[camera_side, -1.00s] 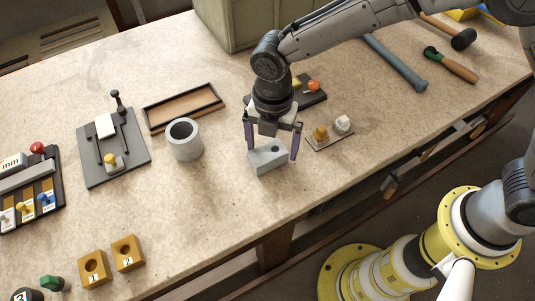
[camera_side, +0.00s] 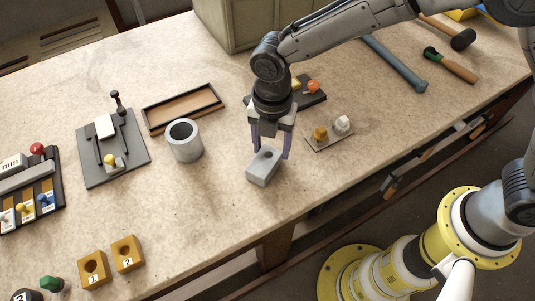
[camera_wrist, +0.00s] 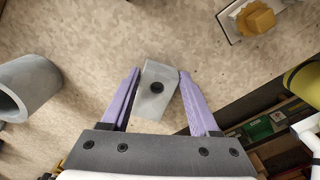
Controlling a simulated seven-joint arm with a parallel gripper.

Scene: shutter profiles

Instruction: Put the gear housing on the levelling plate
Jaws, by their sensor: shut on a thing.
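The gear housing appears to be the grey block (camera_side: 263,167) with a round dark hole in its top. It stands near the front of the bench, and it also shows in the wrist view (camera_wrist: 154,92). My gripper (camera_side: 270,150) points down with its purple fingers on either side of the block, shut on it. In the wrist view my gripper (camera_wrist: 159,76) has the block between its fingertips, slightly tilted. I cannot tell whether the block's underside touches the bench. No plate is clearly marked as the levelling plate; a small thin plate (camera_side: 318,146) with ochre and white pieces lies to the right.
A grey hollow cylinder (camera_side: 184,140) stands to the left, with a shallow brown tray (camera_side: 183,107) behind it. A grey plate with a lever (camera_side: 130,150) lies farther left. A dark plate (camera_side: 315,97) lies behind my gripper. Bare bench lies in front-left of the block.

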